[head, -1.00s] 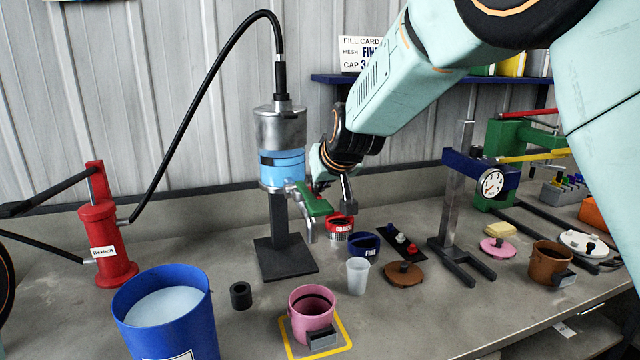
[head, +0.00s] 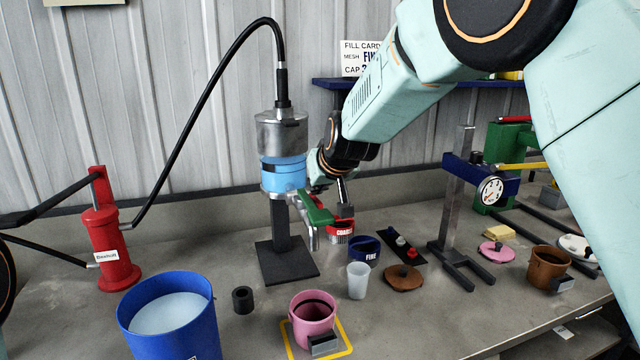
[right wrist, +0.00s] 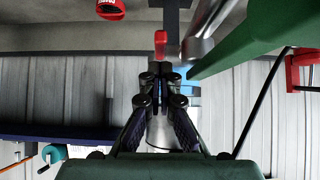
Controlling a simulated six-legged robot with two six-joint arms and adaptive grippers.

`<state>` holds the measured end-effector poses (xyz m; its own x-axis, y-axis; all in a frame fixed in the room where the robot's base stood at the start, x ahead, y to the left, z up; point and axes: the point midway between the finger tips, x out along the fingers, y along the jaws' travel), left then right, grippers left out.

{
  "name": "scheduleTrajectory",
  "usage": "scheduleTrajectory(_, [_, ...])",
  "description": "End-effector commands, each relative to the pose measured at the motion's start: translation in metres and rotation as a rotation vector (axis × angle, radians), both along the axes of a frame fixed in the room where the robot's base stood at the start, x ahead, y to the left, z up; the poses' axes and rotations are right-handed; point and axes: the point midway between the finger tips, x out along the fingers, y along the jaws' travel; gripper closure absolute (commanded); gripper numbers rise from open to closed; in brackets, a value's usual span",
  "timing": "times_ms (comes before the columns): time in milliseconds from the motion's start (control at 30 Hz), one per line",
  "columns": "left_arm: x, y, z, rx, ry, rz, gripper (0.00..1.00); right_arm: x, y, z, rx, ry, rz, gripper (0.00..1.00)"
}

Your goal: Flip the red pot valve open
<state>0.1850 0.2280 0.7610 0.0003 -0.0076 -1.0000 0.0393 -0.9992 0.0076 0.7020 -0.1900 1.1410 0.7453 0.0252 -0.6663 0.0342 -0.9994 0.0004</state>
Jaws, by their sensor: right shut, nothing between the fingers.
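The steel and blue pot (head: 284,172) hangs on its dark stand, with a silver spout (head: 313,236) and a green bar (head: 320,211) at its right side. In the right wrist view the red valve handle (right wrist: 160,44) stands upright beside the silver pipe (right wrist: 195,45) and the green bar (right wrist: 250,45). My left gripper is not in view.
A red COARSE cup (head: 340,232) stands close below my right gripper. A blue FINE cup (head: 363,248), a clear cup (head: 358,279) and a pink pot (head: 312,312) stand in front. A gauge press (head: 455,190) is at the right. A black hose (head: 190,110) arches left.

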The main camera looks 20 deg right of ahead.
Motion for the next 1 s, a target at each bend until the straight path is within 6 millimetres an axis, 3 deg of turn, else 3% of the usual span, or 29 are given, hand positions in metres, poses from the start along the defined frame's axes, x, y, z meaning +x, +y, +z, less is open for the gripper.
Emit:
scheduleTrajectory(533, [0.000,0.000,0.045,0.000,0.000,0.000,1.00,0.002,-0.004,0.044,0.000,0.000,-0.001,1.00])
scheduleTrajectory(1000, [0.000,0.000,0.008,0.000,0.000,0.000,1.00,-0.064,-0.006,0.062,-0.001,-0.001,0.000,1.00])
